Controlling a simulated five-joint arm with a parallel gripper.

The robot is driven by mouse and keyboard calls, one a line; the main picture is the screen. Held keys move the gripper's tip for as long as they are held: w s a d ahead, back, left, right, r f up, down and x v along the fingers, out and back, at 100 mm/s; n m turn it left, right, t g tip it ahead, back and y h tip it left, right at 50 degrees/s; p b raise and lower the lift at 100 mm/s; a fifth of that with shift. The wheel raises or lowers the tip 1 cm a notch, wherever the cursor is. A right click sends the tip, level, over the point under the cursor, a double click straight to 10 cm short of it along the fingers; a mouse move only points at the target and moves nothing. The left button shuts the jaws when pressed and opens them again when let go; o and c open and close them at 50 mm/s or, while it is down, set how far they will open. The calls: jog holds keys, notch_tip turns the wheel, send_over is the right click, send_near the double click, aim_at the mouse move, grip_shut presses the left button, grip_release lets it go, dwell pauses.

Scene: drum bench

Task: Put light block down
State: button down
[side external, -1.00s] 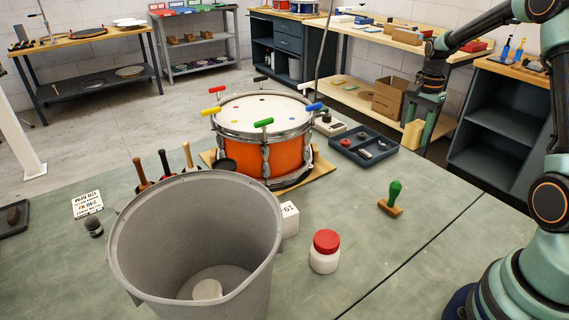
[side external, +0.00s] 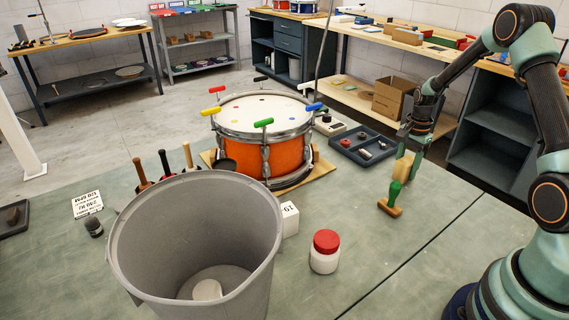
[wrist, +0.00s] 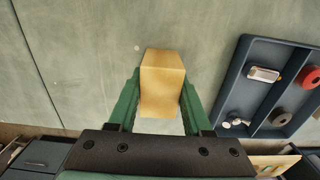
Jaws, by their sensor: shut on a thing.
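The light block (wrist: 161,82) is a pale tan wooden block. In the wrist view it sits between the two green fingers of my gripper (wrist: 160,105), which is shut on it. In the side view the block (side external: 402,168) hangs upright below my gripper (side external: 410,150), near the right part of the bench.
A dark tray (side external: 372,152) with small parts lies left of the block in the side view; the tray also shows in the wrist view (wrist: 238,82). The orange drum (side external: 285,158), a red-lidded jar (side external: 325,251) and a grey bin (side external: 130,250) stand farther left.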

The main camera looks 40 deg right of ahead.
aim_at(407, 160)
jog(key=shift+c, duration=1.7)
grip_release()
jog(key=shift+f, duration=0.1)
notch_tip(407, 160, up, 11)
jog(key=shift+r, duration=0.2)
jog(key=s+a+r+n+t, duration=0.2)
jog(key=a+r+n+t, duration=0.1)
jog(key=a+r+n, duration=0.9)
jog(key=s+a+n+t, duration=0.2)
jog(key=s+a+n, duration=0.4)
jog(key=a, duration=0.7)
jog(key=shift+s+r+t, duration=0.3)
jog(key=shift+s, duration=0.7)
